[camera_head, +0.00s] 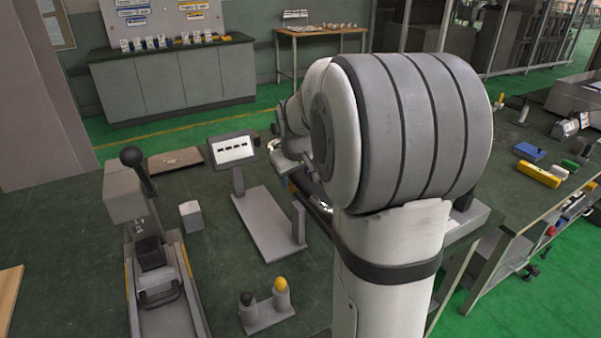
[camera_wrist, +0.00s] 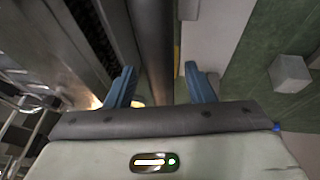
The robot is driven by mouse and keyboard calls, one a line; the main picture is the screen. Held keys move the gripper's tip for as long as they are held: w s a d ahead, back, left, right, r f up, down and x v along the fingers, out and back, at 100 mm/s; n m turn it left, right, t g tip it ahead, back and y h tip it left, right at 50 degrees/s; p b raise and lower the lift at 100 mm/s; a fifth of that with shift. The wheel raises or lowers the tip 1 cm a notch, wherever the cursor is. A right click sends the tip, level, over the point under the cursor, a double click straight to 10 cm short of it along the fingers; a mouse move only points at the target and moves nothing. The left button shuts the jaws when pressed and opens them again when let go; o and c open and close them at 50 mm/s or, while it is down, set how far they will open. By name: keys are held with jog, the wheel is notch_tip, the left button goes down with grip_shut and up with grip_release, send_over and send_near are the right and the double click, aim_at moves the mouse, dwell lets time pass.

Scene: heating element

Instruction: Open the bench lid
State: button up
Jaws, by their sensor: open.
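My gripper (camera_wrist: 160,86) shows in the wrist view with its two blue fingers spread apart. A dark round bar (camera_wrist: 152,45) runs away from me in line with the gap between the fingers. I cannot tell whether the fingers touch it or whether it belongs to the bench lid. In the head view my arm covers the middle of the picture, and I cannot make out the gripper clearly there. No bench lid can be identified with certainty in either view.
A press with a black-knobbed lever (camera_head: 140,170) stands at left. A small grey block (camera_head: 191,216) is beside it; a similar block (camera_wrist: 290,73) shows at the wrist view's right. A display stand (camera_head: 233,150) and a two-post holder (camera_head: 266,310) stand nearby. A cabinet (camera_head: 175,82) is behind.

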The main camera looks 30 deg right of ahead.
grip_shut()
dwell(0.4)
